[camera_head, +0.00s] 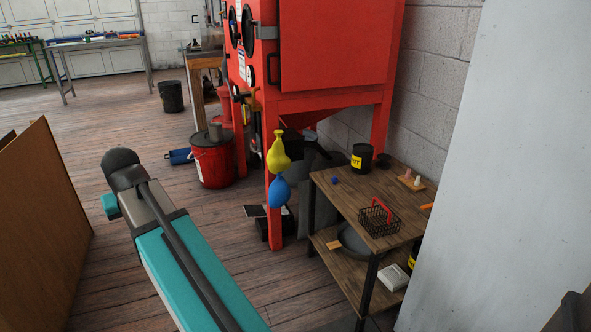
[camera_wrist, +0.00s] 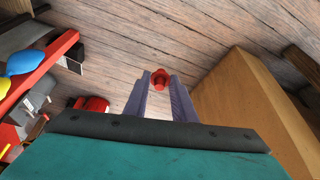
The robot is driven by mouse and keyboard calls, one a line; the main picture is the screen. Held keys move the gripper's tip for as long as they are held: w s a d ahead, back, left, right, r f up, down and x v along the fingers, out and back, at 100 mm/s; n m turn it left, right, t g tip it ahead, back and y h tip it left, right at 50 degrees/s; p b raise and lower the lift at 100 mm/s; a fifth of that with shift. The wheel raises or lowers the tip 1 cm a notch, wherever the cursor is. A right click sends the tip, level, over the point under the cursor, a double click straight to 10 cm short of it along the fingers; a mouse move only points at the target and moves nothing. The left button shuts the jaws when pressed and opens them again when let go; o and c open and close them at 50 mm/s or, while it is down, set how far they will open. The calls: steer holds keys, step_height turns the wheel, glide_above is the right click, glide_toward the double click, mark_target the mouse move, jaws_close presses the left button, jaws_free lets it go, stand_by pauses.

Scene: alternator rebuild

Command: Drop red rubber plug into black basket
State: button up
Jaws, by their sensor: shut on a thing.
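In the wrist view my gripper (camera_wrist: 160,86) is shut on the red rubber plug (camera_wrist: 160,78), which sits between the two fingertips above the wooden floor. In the head view my arm reaches away at the lower left; the gripper and the plug do not show there. The black basket (camera_head: 379,220) is a small wire basket with a red handle. It stands on the top of a wooden shelf table (camera_head: 345,200) at the right, well apart from my arm.
On the table are a black can with a yellow label (camera_head: 362,158), a small blue thing (camera_head: 335,180) and a small board with pegs (camera_head: 411,183). A red cabinet (camera_head: 330,45) with balloons stands behind. A brown panel (camera_head: 42,215) is at left. Floor between is open.

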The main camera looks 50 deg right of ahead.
steer(key=s+d+r+m+g+h+p, duration=0.1)
steer(key=s+d+m+p, duration=0.3)
steer(key=d, duration=0.7)
steer(key=s+d+m+g+h+p, duration=0.15)
steer(key=s+d+p, duration=0.3)
steer(key=d, duration=0.65)
steer(key=s+d+r+m+p, duration=0.1)
steer(key=s+d+m+p, duration=0.4)
steer(key=d, duration=0.7)
steer(key=s+d+m+g+p, duration=0.2)
steer(key=s+d+m+p, duration=0.2)
steer(key=s+d+p, duration=0.3)
steer(key=s+d+m+g+p, duration=0.2)
steer(key=s+d+m+p, duration=0.2)
steer(key=s+d, duration=0.9)
steer(key=s+p, duration=0.3)
steer(key=s, duration=0.5)
steer(key=shift+s+d, duration=0.25)
steer(key=shift+d, duration=0.1)
steer(key=shift+f+m, duration=0.25)
steer(key=shift+f, duration=0.05)
steer(key=shift+f+b, duration=2.45)
steer(key=shift+f, duration=2)
